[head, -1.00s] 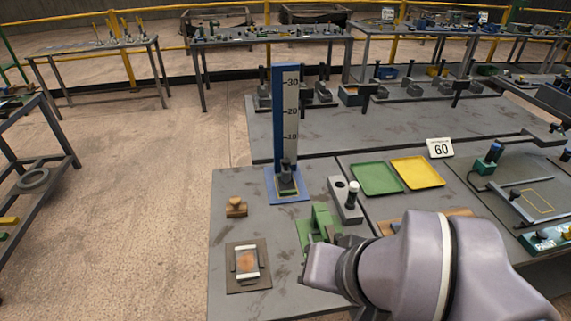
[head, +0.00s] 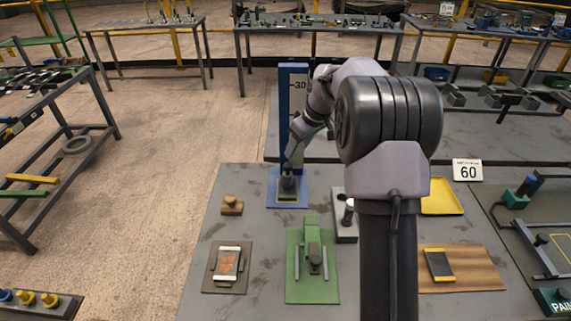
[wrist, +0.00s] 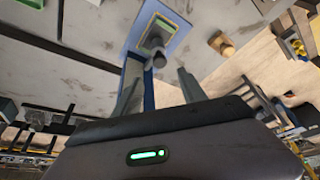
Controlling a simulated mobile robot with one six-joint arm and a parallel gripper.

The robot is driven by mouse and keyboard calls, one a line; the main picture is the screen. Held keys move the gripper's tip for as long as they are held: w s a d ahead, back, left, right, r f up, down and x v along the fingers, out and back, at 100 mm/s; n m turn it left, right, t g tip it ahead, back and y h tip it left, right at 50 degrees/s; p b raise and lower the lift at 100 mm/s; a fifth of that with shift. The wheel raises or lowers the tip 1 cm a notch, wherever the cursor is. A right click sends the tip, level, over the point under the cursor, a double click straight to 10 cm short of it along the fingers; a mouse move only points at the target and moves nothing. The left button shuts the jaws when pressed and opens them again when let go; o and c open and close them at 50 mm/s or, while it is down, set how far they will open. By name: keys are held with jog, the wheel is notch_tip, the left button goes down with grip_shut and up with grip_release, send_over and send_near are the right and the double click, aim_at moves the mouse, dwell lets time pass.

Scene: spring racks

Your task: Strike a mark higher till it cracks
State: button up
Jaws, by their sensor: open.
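A tall blue column (head: 284,110) with a white scale stands on a blue base plate (head: 273,201). A dark weight with a knob (head: 288,187) sits low at the column's foot, over a green-edged pad. In the wrist view, the knobbed weight (wrist: 158,45) lies just beyond my fingertips. My gripper (wrist: 158,82) is open, with the column between its two spread fingers and nothing visibly gripped. A brownish piece (head: 228,263) is held by white strips on a board at the front left.
A wooden knob block (head: 232,206), a green fixture (head: 297,290) and a grey block with a post (head: 346,230) stand nearby. A yellow tray (head: 441,197), a sign reading 60 (head: 467,170) and a black-and-yellow piece (head: 439,266) are on the right.

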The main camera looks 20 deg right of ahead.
aim_at(288, 165)
jog(key=b+x, duration=0.2)
jog(key=x, duration=0.7)
jog(key=shift+w+a+f, duration=0.1)
jog(key=shift+w+f, duration=0.05)
jog(key=shift+f, duration=0.1)
grip_shut()
dwell(0.9)
